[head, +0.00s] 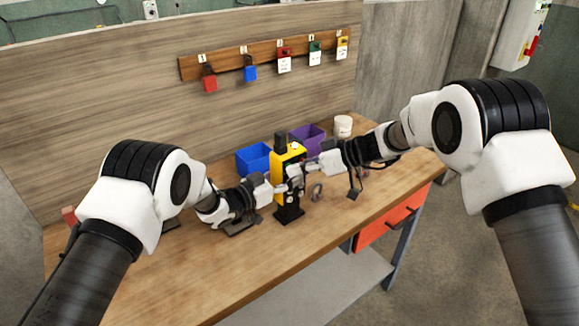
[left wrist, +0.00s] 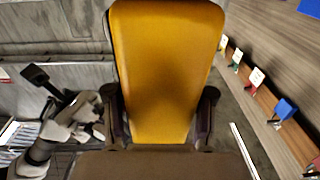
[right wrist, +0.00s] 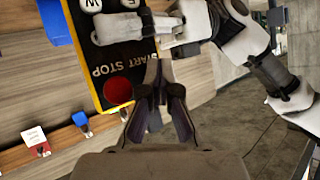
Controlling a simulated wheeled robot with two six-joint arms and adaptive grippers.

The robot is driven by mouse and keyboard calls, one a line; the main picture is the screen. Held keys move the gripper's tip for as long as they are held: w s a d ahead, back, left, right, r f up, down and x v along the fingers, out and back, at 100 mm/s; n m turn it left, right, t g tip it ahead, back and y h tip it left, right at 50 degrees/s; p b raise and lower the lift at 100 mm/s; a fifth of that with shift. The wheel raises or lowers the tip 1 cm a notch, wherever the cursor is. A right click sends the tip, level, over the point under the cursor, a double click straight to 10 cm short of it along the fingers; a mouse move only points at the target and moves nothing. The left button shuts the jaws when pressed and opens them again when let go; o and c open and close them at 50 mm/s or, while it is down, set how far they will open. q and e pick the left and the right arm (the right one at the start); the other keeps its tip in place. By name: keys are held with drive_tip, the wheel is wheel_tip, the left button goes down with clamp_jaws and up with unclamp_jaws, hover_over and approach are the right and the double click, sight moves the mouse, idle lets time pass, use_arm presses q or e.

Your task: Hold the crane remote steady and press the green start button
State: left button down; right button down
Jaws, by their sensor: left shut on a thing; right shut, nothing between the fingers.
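The yellow crane remote (head: 277,172) stands upright over a black base (head: 289,215) on the workbench. My left gripper (head: 284,188) is shut on it; in the left wrist view the remote's plain yellow back (left wrist: 165,75) fills the space between the fingers. My right gripper (right wrist: 160,75) is shut and empty, its fingertips at the remote's black face near the START lettering. The red button (right wrist: 118,91) shows beside the STOP lettering. I cannot see the green button, and contact by the right fingertips cannot be told. A left gripper finger crosses the face higher up.
A blue bin (head: 253,160), a purple bin (head: 307,139) and a white cup (head: 343,126) stand behind the remote. Several coloured padlocks and tags hang on a wooden rail (head: 265,55). The bench's front left (head: 190,275) is clear.

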drive_tip(key=shift+s+d, duration=0.5)
drive_tip(key=shift+s, duration=0.15)
drive_tip(key=s+d, duration=0.1)
drive_tip(key=s, duration=0.1)
drive_tip(key=s+d, duration=0.2)
idle(0.4)
use_arm(q)
drive_tip(key=shift+c, duration=1.6)
unclamp_jaws()
drive_tip(key=shift+a, duration=0.1)
